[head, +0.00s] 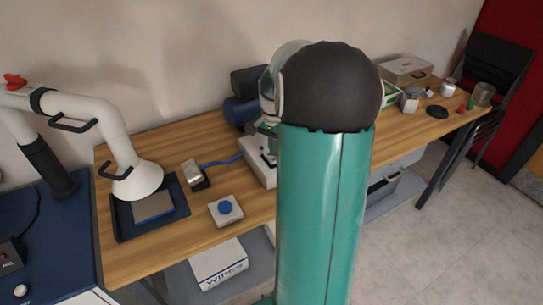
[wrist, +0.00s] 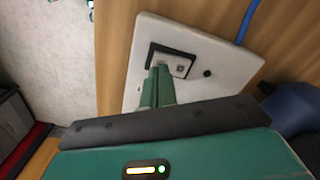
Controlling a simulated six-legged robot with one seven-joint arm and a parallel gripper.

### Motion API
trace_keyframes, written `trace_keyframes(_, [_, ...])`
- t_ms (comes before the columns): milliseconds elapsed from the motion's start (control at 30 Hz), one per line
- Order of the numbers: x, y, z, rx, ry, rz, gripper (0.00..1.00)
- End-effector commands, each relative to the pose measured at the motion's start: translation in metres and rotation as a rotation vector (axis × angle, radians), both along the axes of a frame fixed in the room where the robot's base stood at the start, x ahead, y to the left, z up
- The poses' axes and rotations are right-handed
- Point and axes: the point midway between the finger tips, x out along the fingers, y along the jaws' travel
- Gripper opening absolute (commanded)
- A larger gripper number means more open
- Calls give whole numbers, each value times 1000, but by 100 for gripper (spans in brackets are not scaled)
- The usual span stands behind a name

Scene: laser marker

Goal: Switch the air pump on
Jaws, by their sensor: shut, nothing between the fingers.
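A white box (wrist: 205,32) fills the upper middle of the wrist view, with a black-framed switch (wrist: 181,66) on its face. I take the box to be the air pump's. In the head view the white box (head: 258,163) shows just left of my arm, partly hidden by it. My gripper (wrist: 160,70) is shut and empty, its green fingertips over the left part of the switch. They hide part of it, and I cannot tell whether they touch it or which way it is set. In the head view my arm hides the fingertips.
A blue hose (head: 222,161) runs from the box to a small grey device (head: 194,174). A blue cylinder (head: 240,111) stands behind the box. A blue-button box (head: 225,210) and a dark tray (head: 180,219) under a white fume hood (head: 138,182) lie left on the wooden table (head: 140,258).

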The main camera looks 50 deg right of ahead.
Motion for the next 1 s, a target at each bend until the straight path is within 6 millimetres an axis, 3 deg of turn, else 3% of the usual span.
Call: trace_keyframes(1000, [0, 0, -5, 0, 0, 0, 0])
